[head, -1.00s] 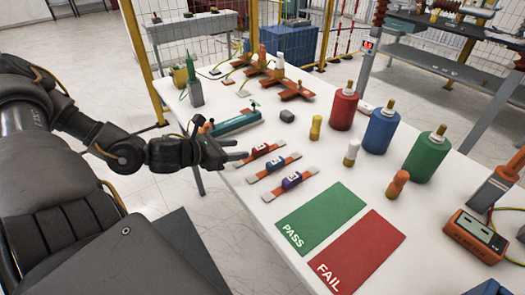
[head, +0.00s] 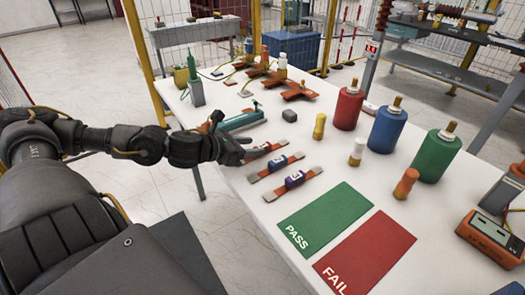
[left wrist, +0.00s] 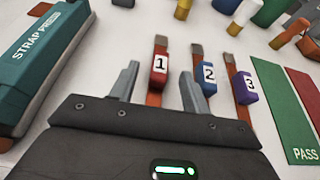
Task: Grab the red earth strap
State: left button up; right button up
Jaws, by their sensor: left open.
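The red earth strap (head: 264,149), a copper strip with a red block numbered 1, lies on the white table as the farthest of three straps. My left gripper (head: 246,146) is at its left end and covers part of it. In the left wrist view the red strap (left wrist: 159,68) runs between the two open fingers (left wrist: 162,88), with space on both sides. I cannot tell how far the fingers are above the table. The blue strap (head: 277,165) numbered 2 and the purple strap (head: 295,179) numbered 3 lie beside it. My right gripper is not in view.
The teal strap press (head: 240,119) stands just beyond the gripper, and at left in the wrist view (left wrist: 40,62). Green PASS (head: 323,215) and red FAIL (head: 367,250) mats lie nearer. Red, blue and green cylinders stand at the back right.

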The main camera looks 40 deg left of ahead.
aim_at(261, 146)
pick_arm(q)
jog(key=shift+w+d+f, duration=0.2)
jog(key=shift+w, duration=0.4)
jog(key=p+x, duration=0.1)
jog(key=x, duration=0.1)
jog(key=shift+w+f, duration=0.2)
jog(key=shift+w, duration=0.1)
jog(key=shift+w+d+f+p, duration=0.2)
jog(key=shift+w+f+p, duration=0.05)
jog(key=shift+w+p, duration=0.1)
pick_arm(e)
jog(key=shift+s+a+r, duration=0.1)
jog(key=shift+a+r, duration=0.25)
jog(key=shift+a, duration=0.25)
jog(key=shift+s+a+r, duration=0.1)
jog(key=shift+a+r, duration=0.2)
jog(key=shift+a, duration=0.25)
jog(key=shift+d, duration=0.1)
pick_arm(q)
grip_shut()
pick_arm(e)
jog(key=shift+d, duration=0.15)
